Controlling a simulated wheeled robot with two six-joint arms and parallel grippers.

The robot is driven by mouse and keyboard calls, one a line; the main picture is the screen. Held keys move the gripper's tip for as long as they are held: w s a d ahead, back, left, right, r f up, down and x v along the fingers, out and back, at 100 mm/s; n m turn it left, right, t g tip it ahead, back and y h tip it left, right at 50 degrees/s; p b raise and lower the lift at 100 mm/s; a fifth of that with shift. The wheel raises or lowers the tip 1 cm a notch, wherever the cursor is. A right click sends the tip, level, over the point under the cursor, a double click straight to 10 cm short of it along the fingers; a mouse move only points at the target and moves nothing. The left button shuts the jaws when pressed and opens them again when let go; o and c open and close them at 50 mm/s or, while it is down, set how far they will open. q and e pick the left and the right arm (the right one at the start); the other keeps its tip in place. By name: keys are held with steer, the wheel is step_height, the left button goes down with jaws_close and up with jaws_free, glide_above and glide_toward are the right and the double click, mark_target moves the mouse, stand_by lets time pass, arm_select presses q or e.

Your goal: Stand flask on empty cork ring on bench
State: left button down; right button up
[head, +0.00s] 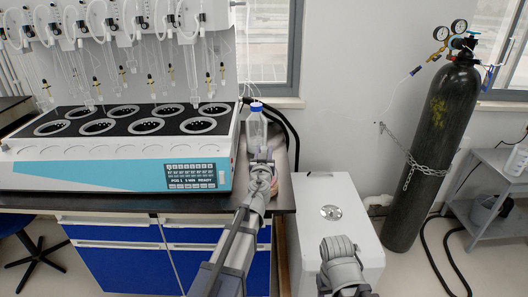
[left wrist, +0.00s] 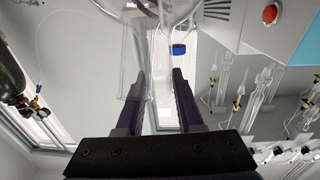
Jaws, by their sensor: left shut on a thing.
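My left gripper (head: 262,157) is at the right end of the bench, beside the distiller and in front of a clear bottle with a blue cap (head: 256,123). In the left wrist view my left gripper (left wrist: 159,78) is shut on clear glass, the flask (left wrist: 136,55), whose tube-like part runs between the fingers. The flask's round body is mostly cut off at the top of that view. In the head view I cannot make out the flask's outline behind the gripper. I cannot make out a cork ring in either view.
The multi-place distiller (head: 110,170) fills the bench to the left, with glassware hanging above it. The narrow bench top (head: 276,200) ends just right of my gripper. A white cabinet (head: 318,190) and a chained dark gas cylinder (head: 432,150) stand to the right.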

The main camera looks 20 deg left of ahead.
arm_select(q)
steer(key=shift+f, duration=0.15)
steer(key=shift+c, duration=2.3)
jaws_free()
steer(key=v, duration=0.7)
steer(key=shift+s, duration=0.4)
